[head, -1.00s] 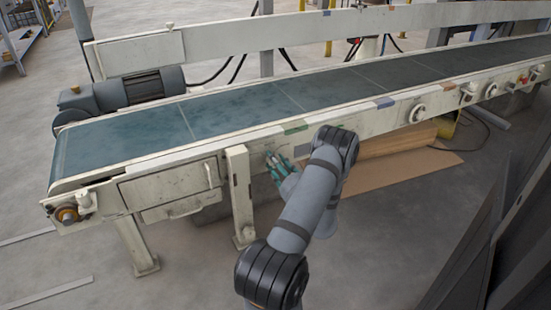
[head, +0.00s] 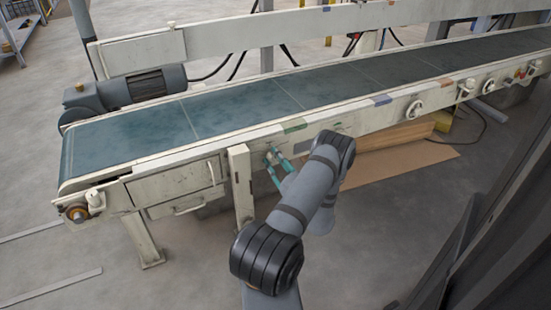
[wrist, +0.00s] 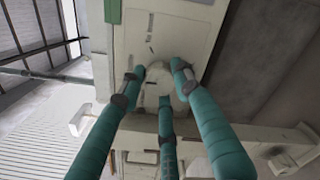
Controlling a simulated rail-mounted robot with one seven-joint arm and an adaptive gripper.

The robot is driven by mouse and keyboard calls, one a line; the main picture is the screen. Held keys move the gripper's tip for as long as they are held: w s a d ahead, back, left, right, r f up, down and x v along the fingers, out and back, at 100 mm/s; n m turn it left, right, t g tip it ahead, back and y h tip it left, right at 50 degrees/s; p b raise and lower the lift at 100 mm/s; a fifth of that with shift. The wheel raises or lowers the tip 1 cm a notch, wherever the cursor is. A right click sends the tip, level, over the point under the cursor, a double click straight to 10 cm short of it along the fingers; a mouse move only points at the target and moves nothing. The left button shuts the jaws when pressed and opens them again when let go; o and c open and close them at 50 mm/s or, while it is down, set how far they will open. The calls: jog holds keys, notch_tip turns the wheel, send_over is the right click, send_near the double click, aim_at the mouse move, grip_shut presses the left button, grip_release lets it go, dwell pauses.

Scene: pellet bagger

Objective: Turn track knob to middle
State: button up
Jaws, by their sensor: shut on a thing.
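The track knob (wrist: 157,74) is a pale, round knob on a cream panel. It shows between my fingertips in the wrist view, partly covered by them. In the head view my gripper (head: 272,157) is at the conveyor's front side panel, just right of a cream post. The knob is too small and covered there to make out, and I cannot read its pointing direction.
The conveyor's green belt (head: 245,105) runs across above my gripper. A cream support post (head: 240,188) stands close left of it. A round white dial (head: 415,111) and a red button (head: 523,77) sit further right. A brown sheet (head: 400,168) lies on the floor behind my arm.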

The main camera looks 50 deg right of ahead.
jog(key=shift+d+r, duration=0.1)
dwell(0.3)
jog(key=o, duration=1.1)
jog(key=shift+o, duration=0.2)
jog(key=shift+s, duration=0.15)
jog(key=v, duration=1.2)
jog(key=shift+w, duration=0.25)
jog(key=x, duration=1.1)
jog(key=shift+w+d, duration=0.2)
jog(key=shift+w, duration=0.15)
